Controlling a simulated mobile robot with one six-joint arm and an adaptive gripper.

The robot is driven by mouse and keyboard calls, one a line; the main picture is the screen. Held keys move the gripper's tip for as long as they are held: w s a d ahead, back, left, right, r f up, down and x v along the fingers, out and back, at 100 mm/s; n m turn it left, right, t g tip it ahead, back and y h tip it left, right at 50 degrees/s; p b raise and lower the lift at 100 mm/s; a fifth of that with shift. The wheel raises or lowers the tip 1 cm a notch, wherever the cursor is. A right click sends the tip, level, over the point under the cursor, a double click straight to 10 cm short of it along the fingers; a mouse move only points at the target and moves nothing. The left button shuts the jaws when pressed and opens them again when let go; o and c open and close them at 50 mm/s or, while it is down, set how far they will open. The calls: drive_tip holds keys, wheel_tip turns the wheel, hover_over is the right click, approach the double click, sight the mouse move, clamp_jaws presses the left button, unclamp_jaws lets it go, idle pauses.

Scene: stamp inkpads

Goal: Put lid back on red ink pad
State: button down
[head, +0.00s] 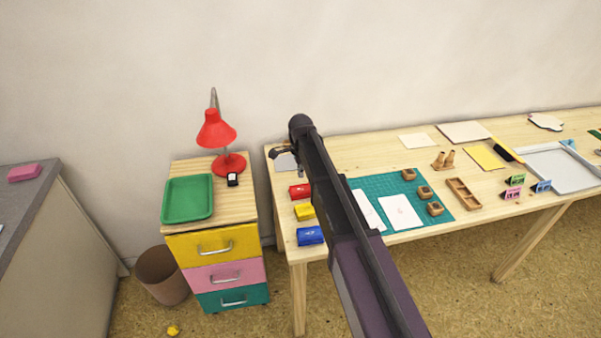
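A red ink pad (299,191) lies near the left end of the wooden table, at the back of a short column of pads. A yellow ink pad (304,211) and a blue ink pad (310,236) lie in front of it. My arm reaches across the table from the front. My gripper (287,158) is at its far end, behind the red pad, over a greyish flat thing (284,163) at the table's back left corner. The fingers are small and partly hidden, so their opening is unclear. I cannot make out a separate red lid.
A green cutting mat (437,197) bears white cards and wooden stamps right of my arm. A drawer cabinet with a green tray (188,199) and red lamp (216,132) stands to the left. The table's back middle has free room.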

sight(301, 189)
drive_tip(key=shift+f+b, duration=3.1)
idle(0.4)
drive_tip(key=shift+r, duration=0.25)
idle(0.3)
drive_tip(key=shift+r+p, duration=3.35)
drive_tip(key=shift+p, duration=0.2)
drive_tip(key=shift+s+d, duration=0.1)
drive_tip(key=s+d+r+n+p, duration=0.2)
drive_tip(key=s+d+n, duration=0.5)
drive_tip(key=s+d, duration=0.4)
drive_tip(key=s+d+r+n+p, duration=0.2)
drive_tip(key=s+d+n, duration=0.5)
drive_tip(key=s+d, duration=0.4)
drive_tip(key=s, duration=0.3)
drive_tip(key=shift+s+d+r+p, duration=0.3)
drive_tip(key=shift+s, duration=0.05)
